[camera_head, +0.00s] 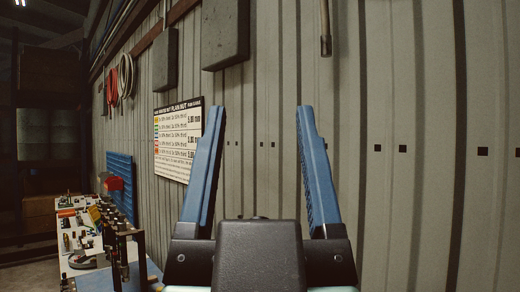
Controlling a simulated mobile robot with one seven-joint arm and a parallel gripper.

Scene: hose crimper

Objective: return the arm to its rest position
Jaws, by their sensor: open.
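My gripper (258,112) fills the lower middle of the head view. Its two blue fingers point up and stand wide apart, with nothing between them. Behind the gap is the bare corrugated wall (285,160). The black body of the gripper covers the bottom centre, and the rest of my arm is out of sight.
A bench (88,258) with fittings and tools runs along the wall at lower left, with a dark rack (118,235) at its near end. A blue panel (121,187), a sign (172,137), hoses (125,75) and grey boxes (225,35) are on the wall. Shelving stands far left.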

